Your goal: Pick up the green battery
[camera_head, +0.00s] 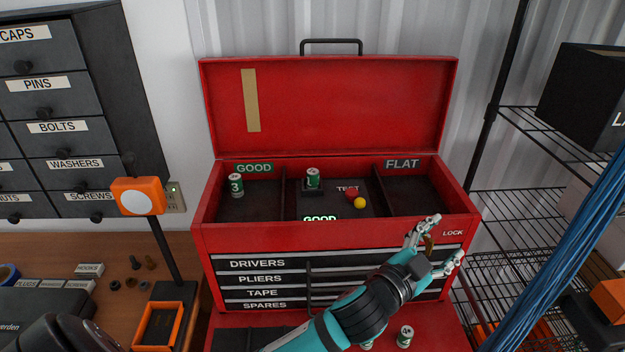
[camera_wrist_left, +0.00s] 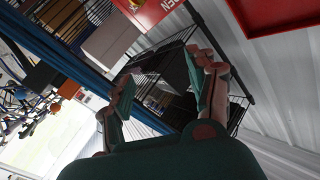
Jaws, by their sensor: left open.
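One green battery (camera_head: 236,185), marked 3, stands in the GOOD compartment on the left of the red toolbox (camera_head: 330,239). Another green battery (camera_head: 313,179) stands in the middle TEST section, behind a lit GOOD sign. A third battery (camera_head: 405,336) stands low in front of the drawers, with a further one mostly hidden behind my left arm. My left gripper (camera_head: 448,237) is open and empty in front of the toolbox's right side, near the LOCK label. In the left wrist view its fingers (camera_wrist_left: 165,78) are spread with nothing between them.
The toolbox lid is up, and the FLAT compartment (camera_head: 415,196) looks empty. A red and a yellow button (camera_head: 360,203) sit in the TEST section. Wire shelving (camera_head: 510,210) and blue cables (camera_head: 560,250) stand close on the right. An orange lamp (camera_head: 138,196) stands left.

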